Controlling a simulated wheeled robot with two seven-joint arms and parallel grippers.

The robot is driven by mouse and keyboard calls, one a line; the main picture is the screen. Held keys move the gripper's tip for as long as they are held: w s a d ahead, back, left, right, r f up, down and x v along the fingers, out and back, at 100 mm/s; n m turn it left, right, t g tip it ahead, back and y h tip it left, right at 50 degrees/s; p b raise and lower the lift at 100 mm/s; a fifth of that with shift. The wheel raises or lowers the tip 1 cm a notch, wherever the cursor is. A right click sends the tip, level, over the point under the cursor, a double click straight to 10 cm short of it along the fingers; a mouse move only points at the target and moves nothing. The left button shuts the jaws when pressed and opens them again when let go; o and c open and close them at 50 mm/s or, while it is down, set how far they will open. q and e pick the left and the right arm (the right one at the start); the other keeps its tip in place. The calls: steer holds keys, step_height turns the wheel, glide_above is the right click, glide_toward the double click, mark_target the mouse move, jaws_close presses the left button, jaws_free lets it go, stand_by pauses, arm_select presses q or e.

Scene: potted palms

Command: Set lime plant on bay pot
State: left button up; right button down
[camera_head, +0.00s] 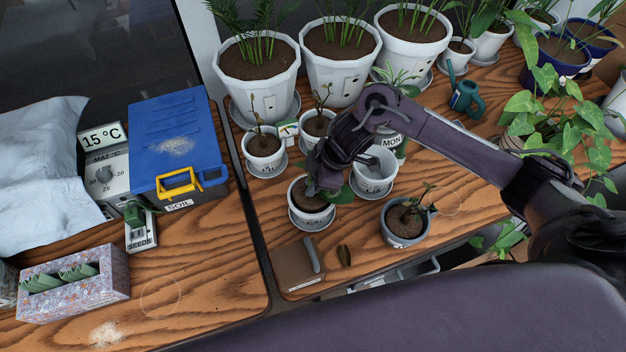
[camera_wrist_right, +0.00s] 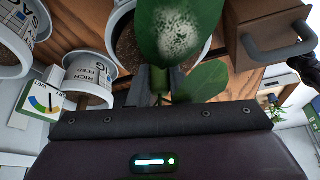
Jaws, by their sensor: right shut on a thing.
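My right gripper (camera_head: 318,190) is shut on a plant with broad green leaves (camera_head: 344,195), which I take for the lime plant. In the wrist view, one leaf (camera_wrist_right: 180,30) has a whitish patch, and the gripper (camera_wrist_right: 160,82) closes at its base. Gripper and plant are over a soil-filled white pot (camera_head: 308,220); whether the plant's base is in the soil is hidden. A white pot (camera_head: 373,180) to its right looks empty inside. Small lettering on the pots is unreadable in the head view, so I cannot tell which is the bay pot. My left gripper is not in view.
Small potted seedlings (camera_head: 263,146) stand behind, with large palm pots (camera_head: 262,85) farther back. Another seedling pot (camera_head: 405,228) stands to the right. A brown box with a grey handle (camera_head: 300,268) is in front. A blue-lidded soil box (camera_head: 178,130) is at left.

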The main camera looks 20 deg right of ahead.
steer(key=shift+f+b, duration=0.8)
steer(key=shift+f, duration=0.65)
steer(key=c, duration=0.8)
jaws_free()
steer(key=shift+r, duration=0.15)
step_height(320, 180, up, 8)
steer(key=p, duration=0.8)
steer(key=shift+p, duration=0.3)
steer(key=shift+s, duration=0.1)
